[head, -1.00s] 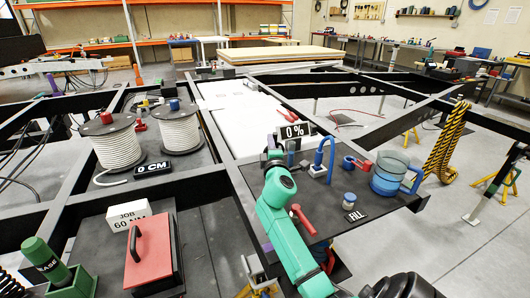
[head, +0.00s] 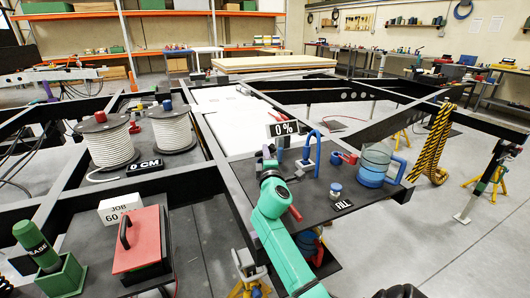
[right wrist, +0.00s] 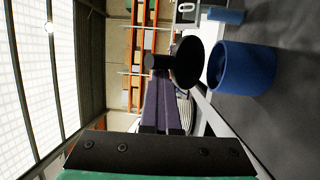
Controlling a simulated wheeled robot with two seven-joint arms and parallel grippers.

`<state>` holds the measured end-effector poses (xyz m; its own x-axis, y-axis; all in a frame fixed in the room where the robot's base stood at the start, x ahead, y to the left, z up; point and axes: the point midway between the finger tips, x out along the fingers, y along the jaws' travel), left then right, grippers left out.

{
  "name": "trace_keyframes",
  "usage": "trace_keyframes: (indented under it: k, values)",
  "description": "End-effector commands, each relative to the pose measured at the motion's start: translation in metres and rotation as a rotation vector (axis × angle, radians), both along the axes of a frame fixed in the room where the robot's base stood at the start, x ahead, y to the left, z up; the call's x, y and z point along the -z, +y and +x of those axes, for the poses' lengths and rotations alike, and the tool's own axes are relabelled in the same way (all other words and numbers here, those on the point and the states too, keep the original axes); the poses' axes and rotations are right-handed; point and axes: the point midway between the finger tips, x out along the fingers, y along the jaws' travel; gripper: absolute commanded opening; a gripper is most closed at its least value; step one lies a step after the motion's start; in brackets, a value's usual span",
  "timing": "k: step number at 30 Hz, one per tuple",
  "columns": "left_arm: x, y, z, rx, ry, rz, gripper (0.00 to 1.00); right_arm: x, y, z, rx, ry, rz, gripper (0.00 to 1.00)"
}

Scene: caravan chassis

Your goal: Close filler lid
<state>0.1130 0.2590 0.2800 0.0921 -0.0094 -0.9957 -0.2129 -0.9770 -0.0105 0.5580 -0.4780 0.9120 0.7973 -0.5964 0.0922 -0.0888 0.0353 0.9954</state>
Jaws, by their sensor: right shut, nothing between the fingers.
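My right gripper (head: 268,158) is at the left edge of the dark work panel, beside the 0 % sign (head: 283,129). In the right wrist view its purple fingers (right wrist: 163,92) are shut with nothing between them. Just beyond the fingertips is a black disc with a short knob, which looks like the filler lid (right wrist: 188,62). It stands on edge in that picture, beside a blue round filler neck (right wrist: 243,68). I cannot tell whether the fingers touch the knob. The lid is hard to make out in the head view. My left gripper is not in view.
The panel (head: 310,205) also carries a blue bent pipe (head: 311,150), a clear blue jug (head: 375,165), a small blue-capped jar (head: 335,190) and a FILL label (head: 342,205). Black chassis beams (head: 215,150) surround it. Cable reels (head: 107,142) stand to the left.

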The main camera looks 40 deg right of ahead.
Motion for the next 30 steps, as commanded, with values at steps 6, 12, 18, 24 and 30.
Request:
trace_keyframes:
  k: [6, 12, 18, 24, 30]
  values:
    - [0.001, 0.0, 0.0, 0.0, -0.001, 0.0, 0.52, 0.004, -0.004, -0.002, 0.011, 0.006, 0.006, 0.0]
    - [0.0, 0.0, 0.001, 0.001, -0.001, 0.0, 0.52, 0.004, -0.004, -0.002, 0.011, 0.006, 0.006, 0.0]
    - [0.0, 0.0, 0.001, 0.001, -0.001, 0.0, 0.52, 0.005, 0.002, -0.008, 0.009, 0.007, 0.005, 0.0]
    - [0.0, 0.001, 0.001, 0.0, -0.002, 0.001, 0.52, 0.008, 0.027, -0.038, 0.004, 0.005, 0.003, 0.0]
    - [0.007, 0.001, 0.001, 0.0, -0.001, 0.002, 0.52, 0.014, 0.064, -0.084, 0.002, 0.004, 0.002, 0.0]
